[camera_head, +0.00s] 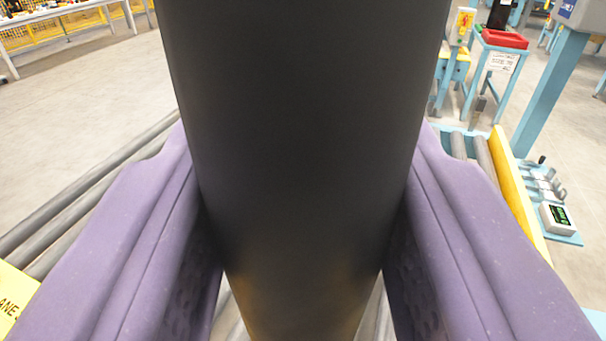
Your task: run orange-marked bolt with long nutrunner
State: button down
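My gripper (303,205) has two purple fingers, one on each side of a thick black cylinder. The fingers press against its sides. The cylinder looks like the body of the long nutrunner (300,120). It stands upright and fills the middle of the view from top to bottom, with a faint yellowish sheen near its lower end. Its working end is out of view. No orange-marked bolt shows; the nutrunner and the fingers hide much of the area below and ahead.
Grey conveyor rollers (85,190) run at left and right below the fingers. A yellow rail (518,190) edges the right side, with a small digital display box (560,218) beyond it. A red bin (505,39) sits on a blue stand. Open floor (95,110) lies at left.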

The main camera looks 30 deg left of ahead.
jog(key=shift+f+b, duration=1.6)
jog(key=shift+f, duration=0.1)
dwell(1.6)
